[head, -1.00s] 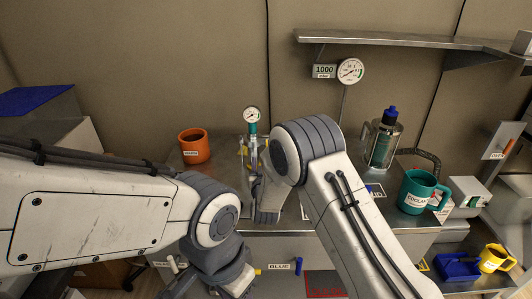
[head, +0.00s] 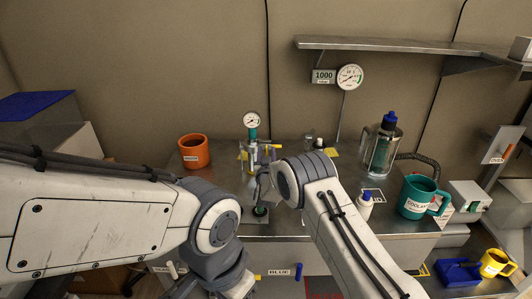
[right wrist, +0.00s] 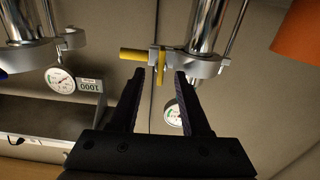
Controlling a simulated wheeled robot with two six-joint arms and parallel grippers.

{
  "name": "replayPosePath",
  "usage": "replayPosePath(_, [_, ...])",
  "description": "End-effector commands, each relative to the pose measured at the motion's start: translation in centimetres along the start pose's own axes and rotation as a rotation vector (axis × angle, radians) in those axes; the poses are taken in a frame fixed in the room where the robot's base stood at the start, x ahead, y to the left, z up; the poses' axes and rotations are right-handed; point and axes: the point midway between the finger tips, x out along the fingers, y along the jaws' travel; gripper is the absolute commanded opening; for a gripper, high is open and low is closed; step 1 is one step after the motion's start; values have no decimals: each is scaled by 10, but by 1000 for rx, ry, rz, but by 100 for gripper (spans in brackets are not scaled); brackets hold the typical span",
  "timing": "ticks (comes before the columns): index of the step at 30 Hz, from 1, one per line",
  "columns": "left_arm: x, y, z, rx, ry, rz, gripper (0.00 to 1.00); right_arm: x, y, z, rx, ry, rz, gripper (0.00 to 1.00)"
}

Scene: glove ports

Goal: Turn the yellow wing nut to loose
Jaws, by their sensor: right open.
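The yellow wing nut (right wrist: 162,66) is on a metal clamp around a shiny cylinder in the right wrist view. A horizontal yellow bar (right wrist: 133,54) juts left beside it; I cannot tell if both are one part. In the head view yellow parts (head: 270,146) show on the clamp, below a small gauge. My right gripper (right wrist: 160,74) is open and empty, its fingertips just short of the upright yellow piece, with a gap. In the head view my right forearm hides its fingertips. My left arm bends down at the lower left, its gripper out of view.
An orange mug (head: 194,152) stands left of the clamp. A metal canister (head: 382,150), a teal mug (head: 418,197) and a white bottle (head: 364,207) stand to the right. A shelf (head: 400,43) and wall gauge (head: 350,77) are behind. A yellow mug (head: 493,263) is at the lower right.

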Motion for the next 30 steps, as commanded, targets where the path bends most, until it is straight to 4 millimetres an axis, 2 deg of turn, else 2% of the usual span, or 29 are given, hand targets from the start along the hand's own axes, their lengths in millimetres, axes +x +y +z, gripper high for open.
replayPosePath(10, [0,0,0,0,0,0,50,3,0,0,-1,-2,0,47])
replayPosePath(12, [0,0,0,0,0,0,50,3,0,0,-1,-1,0,20])
replayPosePath(14, [0,0,0,0,0,0,50,2,0,0,-1,-1,0,0])
replayPosePath(30, [3,0,0,0,0,0,50,2,-1,2,-34,-4,-2,0])
